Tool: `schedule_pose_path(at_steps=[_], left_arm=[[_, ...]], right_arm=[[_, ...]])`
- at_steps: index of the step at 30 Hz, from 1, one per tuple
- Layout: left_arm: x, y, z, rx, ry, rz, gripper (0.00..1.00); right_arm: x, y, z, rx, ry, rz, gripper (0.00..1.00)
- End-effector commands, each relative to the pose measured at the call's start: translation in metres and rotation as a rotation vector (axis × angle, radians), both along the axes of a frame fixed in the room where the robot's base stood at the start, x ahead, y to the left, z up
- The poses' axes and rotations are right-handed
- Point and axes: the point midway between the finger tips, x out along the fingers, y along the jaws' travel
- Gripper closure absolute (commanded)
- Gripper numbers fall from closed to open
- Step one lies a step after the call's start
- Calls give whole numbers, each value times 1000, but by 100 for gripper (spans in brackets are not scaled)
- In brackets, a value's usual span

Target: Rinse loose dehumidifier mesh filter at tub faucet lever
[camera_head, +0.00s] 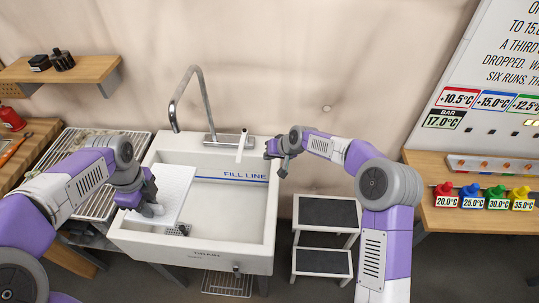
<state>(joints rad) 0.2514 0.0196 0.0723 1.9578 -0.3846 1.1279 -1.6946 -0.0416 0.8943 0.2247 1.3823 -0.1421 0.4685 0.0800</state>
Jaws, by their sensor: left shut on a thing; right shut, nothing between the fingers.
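A white tub (135,242) with a blue fill line inside its back wall stands in the middle. A chrome gooseneck faucet (180,90) rises at its back left, with the spout end over the tub. A pale upright lever (242,146) stands on the back rim, right of the faucet base. My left gripper (157,209) is shut on a flat white panel, the mesh filter (176,186), which is over the left side of the tub. I cannot tell whether the panel touches the tub. My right gripper (283,172) is shut and empty, right of the lever and apart from it.
A wire rack (85,140) stands left of the tub. A grey step stool (325,212) stands on the right. A wooden shelf (480,218) with several coloured temperature-labelled knobs is at far right. A small wall shelf (85,70) hangs at upper left.

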Motion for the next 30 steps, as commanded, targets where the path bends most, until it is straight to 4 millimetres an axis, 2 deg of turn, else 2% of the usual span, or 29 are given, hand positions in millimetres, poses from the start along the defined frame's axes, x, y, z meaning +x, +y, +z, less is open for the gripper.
schedule_pose_path(at_steps=[14,30], left_arm=[[-1,0,1,0,-1,0,100],[-39,12,35,1,-1,1,100]], right_arm=[[0,0,1,0,0,0,100],[0,0,27,0,0,0,100]])
